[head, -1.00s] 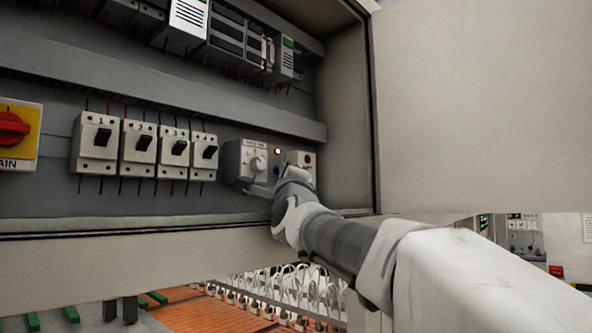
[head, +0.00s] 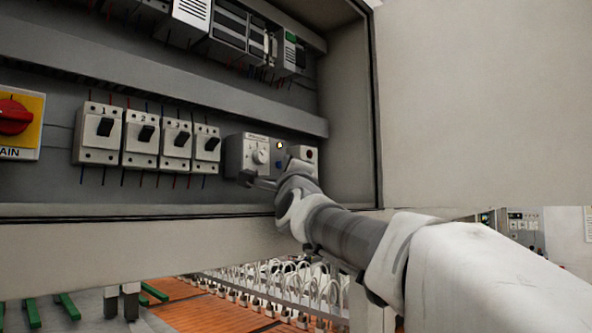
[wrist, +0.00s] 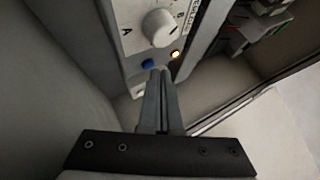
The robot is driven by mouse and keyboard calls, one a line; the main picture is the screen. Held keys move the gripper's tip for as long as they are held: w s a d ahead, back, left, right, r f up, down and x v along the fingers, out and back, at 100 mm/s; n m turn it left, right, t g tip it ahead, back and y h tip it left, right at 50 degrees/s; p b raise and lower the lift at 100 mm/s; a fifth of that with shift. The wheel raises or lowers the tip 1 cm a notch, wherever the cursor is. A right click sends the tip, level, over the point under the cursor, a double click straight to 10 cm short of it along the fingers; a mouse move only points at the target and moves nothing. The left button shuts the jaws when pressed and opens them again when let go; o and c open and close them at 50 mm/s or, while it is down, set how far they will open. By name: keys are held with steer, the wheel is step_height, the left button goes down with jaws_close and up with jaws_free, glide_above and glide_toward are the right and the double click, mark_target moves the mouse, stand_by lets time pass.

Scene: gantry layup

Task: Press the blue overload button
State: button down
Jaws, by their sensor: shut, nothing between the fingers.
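The blue overload button (wrist: 148,63) is on the face of the overload relay (wrist: 128,44), beside a white dial (wrist: 157,27) and a lit amber lamp (wrist: 175,53) in the wrist view. In the head view the button (head: 279,165) is a small dark blue spot beside the dial (head: 260,156), below the lit lamp (head: 280,145). My gripper (wrist: 155,72) is shut and empty. Its fingertips appear right by the button's lower edge in the wrist view; I cannot tell whether they touch it. In the head view my wrist hides part of the relay's right side.
Several numbered breakers (head: 142,143) stand left of the relay, with a red main switch (head: 15,115) on yellow at far left. The cabinet's right side wall (head: 346,110) and open door (head: 475,100) are close to my arm.

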steer(key=shift+w+f, duration=0.15)
steer(key=shift+f, duration=0.45)
steer(key=shift+s+d+f+b, duration=0.2)
steer(key=shift+d+b, duration=0.15)
steer(key=shift+b, duration=0.2)
steer(key=shift+s+d+f+b, duration=0.1)
steer(key=shift+s+d+b, duration=0.15)
steer(key=shift+b, duration=0.3)
steer(key=d+b, duration=0.1)
steer(key=s+d+b, duration=0.1)
steer(key=shift+s+d+r, duration=0.5)
steer(key=shift+s+r, duration=0.1)
steer(key=shift+s, duration=0.05)
